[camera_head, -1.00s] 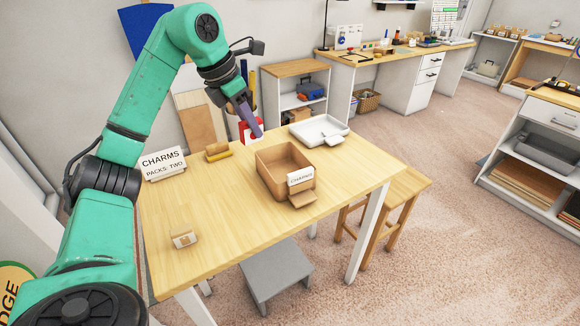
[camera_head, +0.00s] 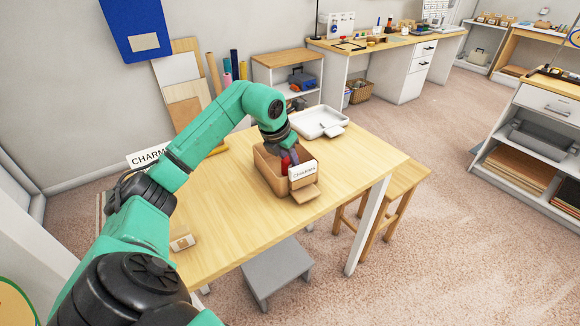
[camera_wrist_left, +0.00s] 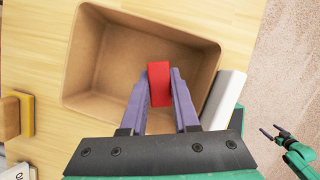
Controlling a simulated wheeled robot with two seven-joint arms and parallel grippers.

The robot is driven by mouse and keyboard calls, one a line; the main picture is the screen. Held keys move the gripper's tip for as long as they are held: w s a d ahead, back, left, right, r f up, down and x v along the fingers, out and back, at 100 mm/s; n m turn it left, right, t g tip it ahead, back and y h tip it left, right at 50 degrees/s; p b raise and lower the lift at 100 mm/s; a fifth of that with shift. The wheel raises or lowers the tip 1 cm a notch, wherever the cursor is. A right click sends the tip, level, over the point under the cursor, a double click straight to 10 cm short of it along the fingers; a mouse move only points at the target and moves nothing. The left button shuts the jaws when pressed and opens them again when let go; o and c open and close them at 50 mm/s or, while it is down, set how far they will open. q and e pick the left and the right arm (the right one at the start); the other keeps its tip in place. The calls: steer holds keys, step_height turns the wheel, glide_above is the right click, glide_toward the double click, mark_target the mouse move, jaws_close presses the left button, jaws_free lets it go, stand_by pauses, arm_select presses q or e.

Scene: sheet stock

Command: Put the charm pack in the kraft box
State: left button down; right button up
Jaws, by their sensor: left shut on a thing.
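The red charm pack (camera_head: 286,163) is pinched between the purple fingers of my left gripper (camera_head: 290,156). In the left wrist view the pack (camera_wrist_left: 159,84) stands out between both fingertips (camera_wrist_left: 160,78), over the inside of the kraft box (camera_wrist_left: 98,62). In the head view the open kraft box (camera_head: 268,174) stands on the table with a white CHARMS label (camera_head: 304,171) on its front. The pack is at the box mouth; how far it is below the rim I cannot tell. My right gripper (camera_wrist_left: 270,132) shows small at the right of the wrist view, its fingers apart.
A shallow white tray (camera_head: 318,121) stands behind the box on the wooden table (camera_head: 235,225). A small tan block with a pale label (camera_head: 182,243) lies at the table's near left. A CHARMS sign (camera_head: 148,156) is partly behind my left arm.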

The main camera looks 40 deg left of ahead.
arm_select(q)
step_height(320, 180, down, 2)
steer(key=shift+f, duration=0.3)
steer(key=c, duration=0.7)
jaws_free()
arm_select(e)
steer(key=shift+a, duration=0.35)
arm_select(q)
steer(key=shift+o, duration=0.2)
steer(key=shift+r, duration=0.4)
steer(key=v, duration=1.1)
steer(key=shift+s+r+b, duration=0.15)
steer(key=shift+r+b, duration=0.15)
steer(key=shift+b, duration=0.1)
arm_select(e)
steer(key=shift+d+f, duration=0.25)
steer(key=shift+f, duration=0.15)
arm_select(q)
steer(key=shift+d+f, duration=0.1)
steer(key=shift+d, duration=0.05)
arm_select(e)
steer(key=shift+s, duration=0.1)
